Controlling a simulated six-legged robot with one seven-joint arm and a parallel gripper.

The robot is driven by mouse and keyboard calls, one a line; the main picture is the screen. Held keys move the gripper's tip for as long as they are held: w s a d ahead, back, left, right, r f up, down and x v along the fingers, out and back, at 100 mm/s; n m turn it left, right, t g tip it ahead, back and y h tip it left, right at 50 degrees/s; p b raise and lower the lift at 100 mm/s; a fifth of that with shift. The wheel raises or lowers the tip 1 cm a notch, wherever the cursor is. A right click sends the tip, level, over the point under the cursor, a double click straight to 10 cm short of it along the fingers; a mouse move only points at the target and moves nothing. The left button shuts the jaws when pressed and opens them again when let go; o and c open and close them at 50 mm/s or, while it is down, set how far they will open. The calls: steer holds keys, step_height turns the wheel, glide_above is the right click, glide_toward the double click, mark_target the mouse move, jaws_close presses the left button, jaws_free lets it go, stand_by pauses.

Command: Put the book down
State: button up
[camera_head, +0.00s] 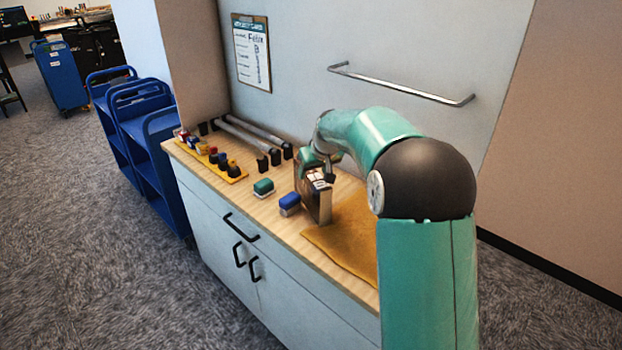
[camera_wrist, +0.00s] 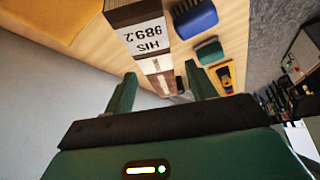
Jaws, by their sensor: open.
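The book (camera_head: 321,205) stands upright on the wooden counter (camera_head: 285,228), beside the left edge of the mustard-brown mat (camera_head: 345,240). In the wrist view the book (camera_wrist: 140,38) shows a dark cover edge and a white spine label reading "HIS 989.2". My gripper (camera_wrist: 160,78) is open, with one green finger on each side of the book's near end. I cannot tell whether either finger touches it. In the head view my arm comes over the counter from the right and partly hides the book's far side.
A yellow tray (camera_head: 236,172) with several small coloured pieces lies farther left, near metal rods (camera_head: 245,135). A wall rail (camera_head: 400,83) is behind. Blue carts (camera_head: 150,130) stand left.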

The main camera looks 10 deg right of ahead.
steer(key=v, duration=0.5)
steer(key=shift+r, duration=0.1)
steer(key=s+a+r, duration=0.2)
steer(key=s+r, duration=0.4)
steer(key=s, duration=0.5)
steer(key=s+a+f+m+h, duration=0.1)
steer(key=s+f+m, duration=0.1)
steer(key=s, duration=2.7)
steer(key=shift+a+f, duration=0.2)
steer(key=shift+f, duration=0.1)
steer(key=shift+s+f, duration=0.15)
steer(key=shift+s, duration=0.25)
steer(key=c, duration=0.3)
steer(key=shift+f, duration=0.1)
steer(key=shift+c, duration=0.7)
steer(key=shift+d, duration=0.1)
steer(key=shift+d, duration=0.1)
